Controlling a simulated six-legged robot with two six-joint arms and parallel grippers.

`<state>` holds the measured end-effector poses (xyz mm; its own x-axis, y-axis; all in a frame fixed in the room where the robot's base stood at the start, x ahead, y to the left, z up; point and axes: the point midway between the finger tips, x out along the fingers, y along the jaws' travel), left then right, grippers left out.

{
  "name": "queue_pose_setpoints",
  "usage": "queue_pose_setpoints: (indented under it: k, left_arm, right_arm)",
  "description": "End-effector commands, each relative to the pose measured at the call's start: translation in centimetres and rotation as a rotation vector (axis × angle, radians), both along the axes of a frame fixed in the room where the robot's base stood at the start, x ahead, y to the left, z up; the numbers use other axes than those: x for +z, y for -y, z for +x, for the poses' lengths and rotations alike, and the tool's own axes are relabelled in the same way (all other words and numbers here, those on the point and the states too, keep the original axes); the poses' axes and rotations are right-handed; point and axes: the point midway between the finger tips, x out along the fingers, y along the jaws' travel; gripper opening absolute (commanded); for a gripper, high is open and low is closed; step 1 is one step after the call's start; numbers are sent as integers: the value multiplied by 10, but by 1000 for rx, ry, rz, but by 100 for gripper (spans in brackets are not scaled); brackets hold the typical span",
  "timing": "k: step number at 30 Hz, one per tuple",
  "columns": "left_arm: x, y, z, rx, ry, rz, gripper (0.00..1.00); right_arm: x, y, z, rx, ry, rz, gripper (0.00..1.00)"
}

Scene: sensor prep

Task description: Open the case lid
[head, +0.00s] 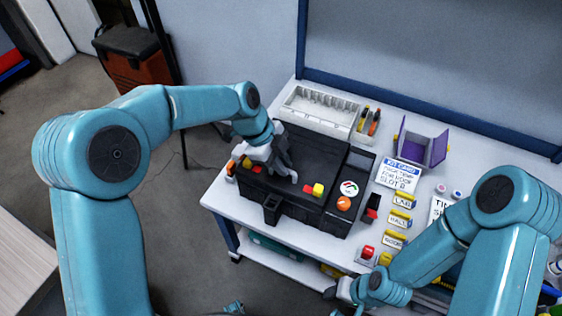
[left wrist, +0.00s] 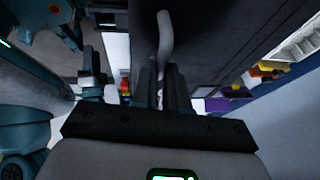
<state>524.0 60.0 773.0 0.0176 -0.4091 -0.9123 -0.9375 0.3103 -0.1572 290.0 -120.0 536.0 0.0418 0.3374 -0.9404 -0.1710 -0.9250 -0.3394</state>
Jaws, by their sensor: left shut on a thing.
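The black case (head: 316,212) stands on the white table, with its dark lid (head: 314,153) behind the front panel. My left gripper (head: 288,172) is over the left half of the case. In the left wrist view its fingers (left wrist: 164,85) are shut on a pale grey curved handle (left wrist: 165,32), which seems to belong to the lid; a dark flat surface spreads beside it. How far the lid is raised cannot be told. My right gripper (head: 345,290) is low at the table's front edge, small and partly hidden, away from the case.
A white slotted rack (head: 312,107) stands behind the case. A purple open box (head: 425,148), a printed card (head: 398,176) and several yellow labels (head: 401,219) lie to the right. A red button box (head: 366,254) is near the front edge. Small coloured blocks (head: 318,190) sit on the case front.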

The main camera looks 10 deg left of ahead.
Motion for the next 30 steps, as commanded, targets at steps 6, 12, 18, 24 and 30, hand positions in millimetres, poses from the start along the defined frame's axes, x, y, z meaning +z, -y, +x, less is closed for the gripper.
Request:
queue_pose_setpoints:
  k: [6, 12, 18, 24, 30]
  left_arm:
    - [35, 5, 15, 2, -83, 28, 0]
    - [58, 11, 37, 2, -77, 26, 0]
    - [78, 19, 60, 3, -75, 26, 0]
    - [87, 25, 77, 3, -77, 27, 0]
    - [89, 27, 87, 4, -79, 29, 0]
  right_arm:
    - [48, 0, 0, 0, 1, 0, 43]
    - [73, 0, 0, 0, 0, 0, 43]
    - [99, 0, 0, 0, 0, 0, 43]
    - [119, 0, 0, 0, 0, 0, 43]
    - [129, 0, 0, 0, 0, 0, 43]
